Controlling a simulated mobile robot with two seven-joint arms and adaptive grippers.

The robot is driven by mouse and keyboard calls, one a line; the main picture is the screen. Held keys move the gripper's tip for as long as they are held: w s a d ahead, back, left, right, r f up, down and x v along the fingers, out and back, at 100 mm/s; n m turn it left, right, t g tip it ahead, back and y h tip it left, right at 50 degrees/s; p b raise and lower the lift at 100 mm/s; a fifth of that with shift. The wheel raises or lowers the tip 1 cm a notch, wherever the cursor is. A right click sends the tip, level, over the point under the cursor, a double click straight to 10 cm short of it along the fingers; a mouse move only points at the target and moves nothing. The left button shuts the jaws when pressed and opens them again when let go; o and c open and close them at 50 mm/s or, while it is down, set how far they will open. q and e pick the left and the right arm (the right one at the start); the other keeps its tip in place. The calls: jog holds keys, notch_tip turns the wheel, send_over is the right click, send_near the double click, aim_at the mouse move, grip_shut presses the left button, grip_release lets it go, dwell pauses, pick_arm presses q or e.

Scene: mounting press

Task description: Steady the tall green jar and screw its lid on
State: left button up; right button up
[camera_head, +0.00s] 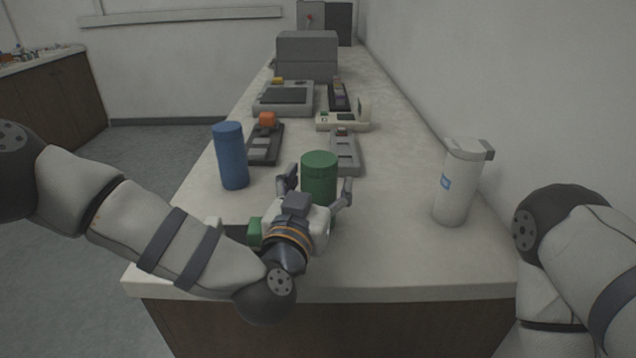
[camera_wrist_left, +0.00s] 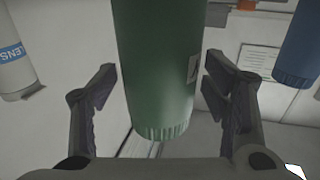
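The tall green jar (camera_head: 319,184) stands upright on the counter in the middle of the head view. A green lid (camera_head: 319,160) sits on its top; I cannot tell how tightly. The jar fills the middle of the left wrist view (camera_wrist_left: 157,65), with its ribbed lid edge (camera_wrist_left: 165,132) towards the bottom of that picture. My left gripper (camera_head: 316,185) is open, with one finger on each side of the jar. The left wrist view shows gaps between the fingers and the jar. My right arm is at the right edge; its gripper is out of view.
A blue jar (camera_head: 231,158) stands to the left and a white lidded container (camera_head: 460,185) to the right. A small green block-like thing (camera_head: 254,231) shows beside my left wrist. Trays and devices, including a grey tray (camera_head: 346,155), lie behind. The front right counter (camera_head: 410,255) is clear.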

pick_arm(q)
jog(key=shift+s+r, duration=0.1)
jog(key=v, duration=0.2)
jog(key=p+v, duration=0.1)
jog(key=v, duration=0.2)
jog(key=shift+s+r, duration=0.15)
jog(key=shift+r, duration=0.1)
jog(key=v, duration=0.6)
jog(key=shift+s+a+f, duration=0.15)
jog(key=shift+s+f, duration=0.1)
jog(key=shift+f, duration=0.05)
pick_arm(e)
jog(key=shift+w+r+t, duration=0.4)
jog(key=shift+w+r, duration=0.35)
jog(key=shift+w, duration=0.05)
jog(key=shift+s, duration=0.1)
